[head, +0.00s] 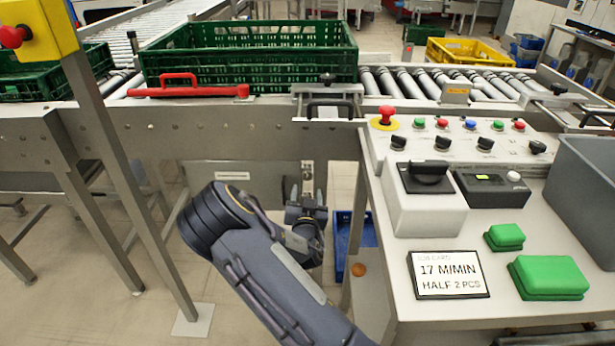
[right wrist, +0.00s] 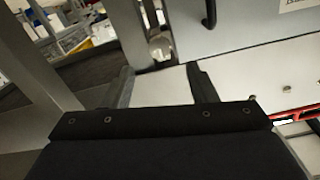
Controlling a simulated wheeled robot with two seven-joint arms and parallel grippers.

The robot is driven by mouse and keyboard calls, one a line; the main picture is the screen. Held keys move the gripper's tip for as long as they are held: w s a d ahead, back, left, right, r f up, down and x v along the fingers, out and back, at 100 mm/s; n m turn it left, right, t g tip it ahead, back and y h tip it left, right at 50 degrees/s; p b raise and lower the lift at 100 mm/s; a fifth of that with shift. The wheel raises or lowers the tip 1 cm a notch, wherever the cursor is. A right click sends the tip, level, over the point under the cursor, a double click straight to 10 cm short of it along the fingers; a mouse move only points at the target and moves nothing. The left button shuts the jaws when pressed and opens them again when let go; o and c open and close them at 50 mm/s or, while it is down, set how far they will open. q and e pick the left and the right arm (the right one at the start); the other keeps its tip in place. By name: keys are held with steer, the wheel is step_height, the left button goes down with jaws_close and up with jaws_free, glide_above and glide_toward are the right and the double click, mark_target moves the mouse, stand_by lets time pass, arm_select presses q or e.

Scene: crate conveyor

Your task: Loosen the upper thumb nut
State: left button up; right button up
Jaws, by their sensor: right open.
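My right gripper (head: 305,215) is low in front of the conveyor's side frame, left of the control desk. In the right wrist view its two dark fingers (right wrist: 164,86) stand apart with nothing between them. Beyond the fingertips, a small rounded metal piece (right wrist: 160,46) sits on a narrow upright strip; it looks like a thumb nut, but I cannot tell if it is the upper one. In the head view an upright metal bracket (head: 307,172) shows just above my gripper; its lower part is hidden. My left gripper is not in view.
A green crate (head: 250,75) stands on the conveyor behind a red handle (head: 180,90). The control desk (head: 400,270) carries a red stop button (head: 386,116), switches and green blocks (head: 548,278). A blue bin (head: 352,240) is below, right of my gripper.

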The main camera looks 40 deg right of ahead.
mark_target(308, 176)
steer(key=x, duration=0.7)
steer(key=shift+s, duration=0.1)
steer(key=shift+c, duration=0.4)
steer(key=c, duration=0.9)
